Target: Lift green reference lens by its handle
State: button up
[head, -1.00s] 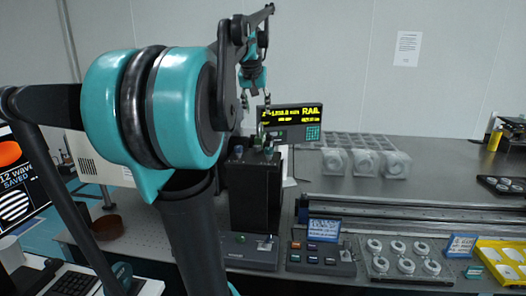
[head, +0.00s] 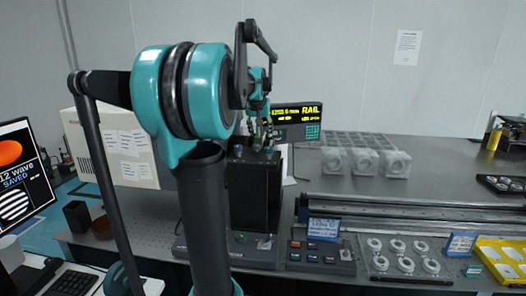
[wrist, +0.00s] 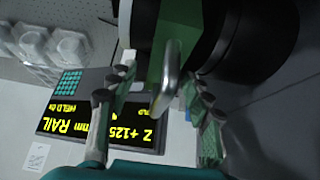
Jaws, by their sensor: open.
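The green reference lens (wrist: 183,28) shows at the top of the wrist view as a green block with a rounded metal handle (wrist: 167,72) standing out towards the camera. My gripper (wrist: 157,95) is open, with one finger to the left of the handle and one to the right. I cannot tell whether either finger touches it. In the head view my gripper (head: 263,138) hangs over the top of the black tower (head: 256,195). The lens cannot be made out clearly there, behind the fingers and arm.
The rail readout (head: 297,113) stands close behind the gripper. Clear lens holders (head: 365,162) sit to its right. A button box (head: 320,256) and a tray of round parts (head: 403,262) lie in front. A monitor (head: 22,180) stands at left.

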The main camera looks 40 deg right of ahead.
jog(key=shift+w+d+f, duration=0.1)
jog(key=shift+f, duration=0.15)
jog(key=shift+c, duration=0.6)
grip_shut()
